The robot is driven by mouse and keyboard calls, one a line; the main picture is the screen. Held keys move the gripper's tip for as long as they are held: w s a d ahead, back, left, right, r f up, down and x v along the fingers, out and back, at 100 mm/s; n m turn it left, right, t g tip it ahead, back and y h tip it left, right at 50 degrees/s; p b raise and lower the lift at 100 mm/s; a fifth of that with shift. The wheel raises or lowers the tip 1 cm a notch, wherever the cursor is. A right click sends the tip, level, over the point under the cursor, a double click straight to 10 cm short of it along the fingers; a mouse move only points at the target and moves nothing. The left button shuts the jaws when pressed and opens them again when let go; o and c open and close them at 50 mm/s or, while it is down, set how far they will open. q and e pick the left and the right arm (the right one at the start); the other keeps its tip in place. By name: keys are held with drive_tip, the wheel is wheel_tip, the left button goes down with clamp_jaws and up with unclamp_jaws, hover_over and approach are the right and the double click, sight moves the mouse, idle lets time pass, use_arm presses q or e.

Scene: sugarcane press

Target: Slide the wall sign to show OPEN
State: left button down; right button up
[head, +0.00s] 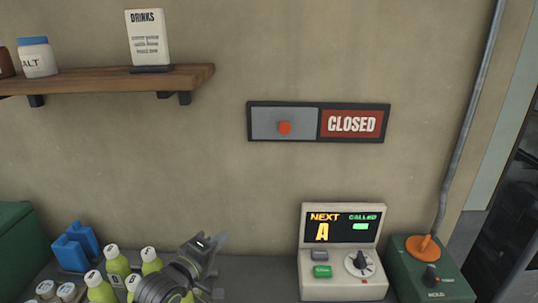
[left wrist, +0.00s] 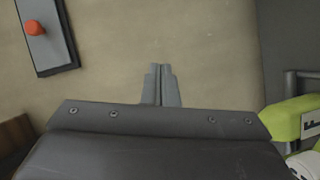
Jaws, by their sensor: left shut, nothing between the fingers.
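The wall sign (head: 318,122) is a dark-framed strip on the wall in the head view. Its grey sliding panel (head: 262,122) with an orange knob (head: 284,128) covers the left half. The right half shows CLOSED (head: 351,124) on red. My left gripper (head: 222,240) is low in front of the wall, below and left of the sign, apart from it. In the left wrist view its fingers (left wrist: 161,85) are shut with nothing between them. The knob also shows there at top left (left wrist: 36,28). My right gripper is not in view.
A wooden shelf (head: 110,80) with a drinks card and jars is at upper left. A ticket machine (head: 341,253) and a green box (head: 431,285) with an orange lever stand at right. The wall around the sign is clear.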

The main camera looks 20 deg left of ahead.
use_arm(q)
drive_tip(key=w+d+r+n+t+h, duration=0.1)
drive_tip(key=w+r+n+t+h, duration=0.2)
drive_tip(key=r, duration=1.2)
drive_tip(key=shift+w+n+t, duration=1)
drive_tip(key=shift+w+n, duration=0.2)
drive_tip(key=shift+w, duration=0.05)
drive_tip(key=shift+w+d, duration=0.1)
approach(270, 139)
wheel_tip(270, 139, up, 4)
drive_tip(key=w, duration=0.2)
drive_tip(key=d, duration=0.1)
drive_tip(key=w+d+r+p, duration=0.1)
drive_tip(key=w+d+p, duration=0.1)
drive_tip(key=d, duration=0.1)
drive_tip(key=shift+w+r, duration=0.15)
drive_tip(key=shift+r, duration=0.1)
